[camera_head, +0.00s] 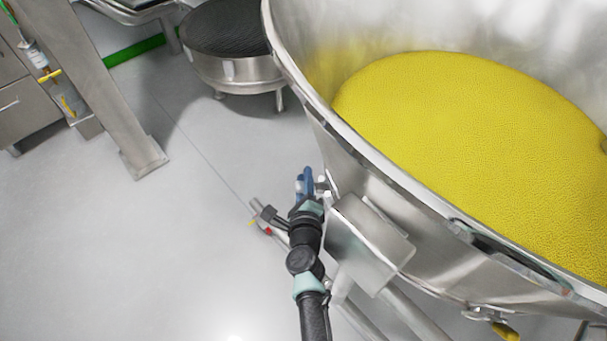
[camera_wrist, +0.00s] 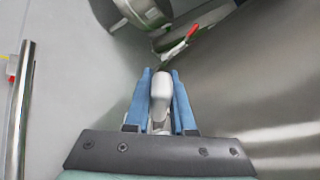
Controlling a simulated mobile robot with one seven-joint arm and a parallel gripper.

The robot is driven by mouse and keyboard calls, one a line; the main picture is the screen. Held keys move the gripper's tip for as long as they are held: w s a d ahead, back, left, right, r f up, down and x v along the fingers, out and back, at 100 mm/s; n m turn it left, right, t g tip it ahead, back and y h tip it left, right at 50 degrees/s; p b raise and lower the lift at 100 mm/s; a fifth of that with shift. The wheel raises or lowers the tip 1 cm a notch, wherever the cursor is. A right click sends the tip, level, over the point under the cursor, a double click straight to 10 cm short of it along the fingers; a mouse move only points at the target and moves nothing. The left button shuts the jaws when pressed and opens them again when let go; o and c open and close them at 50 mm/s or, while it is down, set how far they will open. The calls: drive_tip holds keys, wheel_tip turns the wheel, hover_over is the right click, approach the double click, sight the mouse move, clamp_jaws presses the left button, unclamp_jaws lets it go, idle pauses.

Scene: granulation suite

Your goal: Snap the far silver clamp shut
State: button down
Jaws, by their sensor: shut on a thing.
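The big steel bowl (camera_head: 425,220) fills the right of the head view. A small silver clamp (camera_head: 323,186) sits on its outer wall at the left. My gripper (camera_head: 304,180) is at that clamp, its blue fingers beside the wall. In the wrist view, my gripper (camera_wrist: 161,90) has its two blue fingers shut on a pale silver, rounded piece, which looks like the clamp's lever (camera_wrist: 160,88). The clamp's catch and the lever's lower part are hidden by the fingers and gripper body, so I cannot tell whether it is latched.
Yellow granules (camera_head: 465,140) fill the bowl. A steel box (camera_head: 368,240) on its wall is close right of my arm. A yellow handle (camera_head: 503,331) hangs at the lower right. A round sieve vessel (camera_head: 228,45) stands behind. Open floor (camera_head: 120,250) lies left.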

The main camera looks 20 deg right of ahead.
drive_tip(key=shift+d, duration=0.1)
idle(0.3)
drive_tip(key=c, duration=0.8)
unclamp_jaws()
drive_tip(key=shift+r, duration=0.1)
drive_tip(key=shift+o, duration=0.2)
drive_tip(key=p+v, duration=0.3)
drive_tip(key=v, duration=0.4)
drive_tip(key=shift+s, duration=0.25)
drive_tip(key=shift+r, duration=0.15)
drive_tip(key=shift+c, duration=0.3)
